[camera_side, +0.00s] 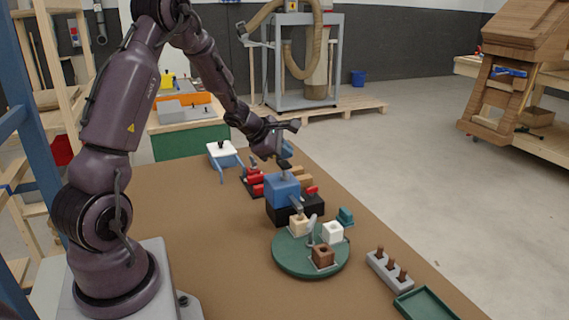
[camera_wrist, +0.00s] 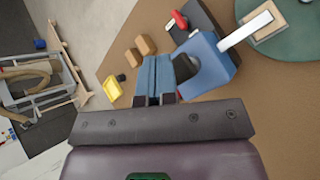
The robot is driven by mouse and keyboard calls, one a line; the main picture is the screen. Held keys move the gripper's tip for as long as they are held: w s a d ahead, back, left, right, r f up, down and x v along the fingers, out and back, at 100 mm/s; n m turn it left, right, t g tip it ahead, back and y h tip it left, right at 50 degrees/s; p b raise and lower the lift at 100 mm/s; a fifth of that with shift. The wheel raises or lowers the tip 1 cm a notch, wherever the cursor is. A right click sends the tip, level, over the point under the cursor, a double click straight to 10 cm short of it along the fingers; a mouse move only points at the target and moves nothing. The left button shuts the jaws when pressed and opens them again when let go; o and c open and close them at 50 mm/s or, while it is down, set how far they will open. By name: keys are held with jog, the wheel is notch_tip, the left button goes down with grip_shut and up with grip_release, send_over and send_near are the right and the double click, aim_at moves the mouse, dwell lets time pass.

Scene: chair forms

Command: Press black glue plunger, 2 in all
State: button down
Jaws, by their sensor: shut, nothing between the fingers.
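The glue dispenser is a blue box (camera_side: 281,191) on a black base (camera_side: 312,205); the box also shows in the wrist view (camera_wrist: 212,66). The black plunger (camera_side: 284,164) stands on top of it and shows as a dark round cap in the wrist view (camera_wrist: 185,67). A pale nozzle (camera_wrist: 246,30) reaches from the box over a beige block (camera_side: 299,226) on the round green turntable (camera_side: 290,268). My gripper (camera_side: 286,151) is shut and empty, close above the plunger; its blue fingers (camera_wrist: 155,70) appear beside the cap. Whether they touch is unclear.
The turntable also bears a white block (camera_side: 333,232) and a brown block (camera_side: 323,256). A grey peg rack (camera_side: 388,269) and a green tray (camera_side: 425,303) are at the front right. Red parts (camera_side: 255,186) lie left of the dispenser. The table's left side is clear.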

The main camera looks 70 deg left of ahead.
aim_at(285, 164)
jog(key=shift+r, duration=0.25)
jog(key=shift+r, duration=2.55)
dwell(0.7)
notch_tip(285, 164, up, 4)
jog(key=shift+f, duration=0.1)
jog(key=shift+f, duration=0.15)
jog(key=shift+f, duration=4.3)
jog(key=shift+f, duration=0.4)
